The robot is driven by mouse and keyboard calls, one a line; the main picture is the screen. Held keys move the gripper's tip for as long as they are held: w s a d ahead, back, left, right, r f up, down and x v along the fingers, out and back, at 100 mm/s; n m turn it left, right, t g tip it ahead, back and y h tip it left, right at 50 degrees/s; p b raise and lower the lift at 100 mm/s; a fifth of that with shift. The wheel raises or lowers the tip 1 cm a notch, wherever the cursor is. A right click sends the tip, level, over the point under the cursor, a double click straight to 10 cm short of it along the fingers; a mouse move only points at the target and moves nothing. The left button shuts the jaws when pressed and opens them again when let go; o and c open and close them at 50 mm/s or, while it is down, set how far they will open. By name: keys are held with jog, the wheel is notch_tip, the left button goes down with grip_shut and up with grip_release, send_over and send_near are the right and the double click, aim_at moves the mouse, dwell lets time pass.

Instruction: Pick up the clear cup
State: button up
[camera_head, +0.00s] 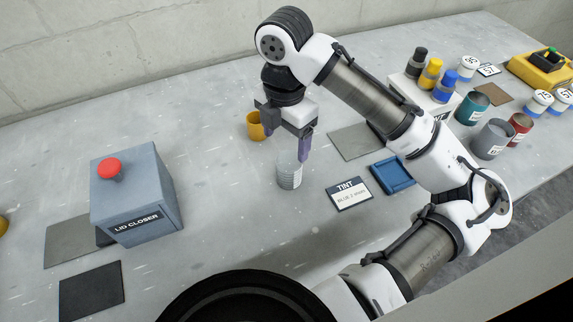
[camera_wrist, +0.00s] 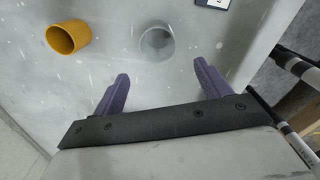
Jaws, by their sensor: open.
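The clear cup (camera_head: 288,175) stands upright on the grey table in the head view, just below my gripper. It is see-through, with a greyish ribbed or marked side. In the wrist view the clear cup (camera_wrist: 157,43) is seen from above, ahead of the fingertips and roughly between their lines. My gripper (camera_head: 290,148) points down with purple fingers, and the wrist view shows my gripper (camera_wrist: 160,75) open and empty. The fingers look apart from the cup. How high they are above its rim I cannot tell.
A yellow cup (camera_head: 255,126) stands close behind and left of the clear cup; the wrist view shows it too (camera_wrist: 68,37). A lid closer (camera_head: 135,195) stands left. A TINT card (camera_head: 349,194), blue tray (camera_head: 392,175) and several paint cans (camera_head: 493,138) are right.

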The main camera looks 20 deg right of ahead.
send_near(289, 166)
jog(key=s+a, duration=0.1)
jog(key=s+a+f, duration=0.1)
jog(key=shift+s+f, duration=0.2)
jog(key=shift+s, duration=0.2)
jog(key=shift+w+d+f+p, duration=0.1)
jog(key=shift+d+f+p, duration=0.1)
jog(key=shift+f, duration=0.7)
jog(key=shift+w+d+f+p, duration=0.1)
jog(key=shift+d+f+p, duration=0.05)
jog(key=shift+f, duration=0.75)
jog(key=shift+w+d+f+p, duration=0.1)
jog(key=shift+d+f+p, duration=0.1)
jog(key=shift+f, duration=0.7)
jog(key=shift+c, duration=0.2)
jog(key=c, duration=1)
jog(key=shift+r, duration=0.15)
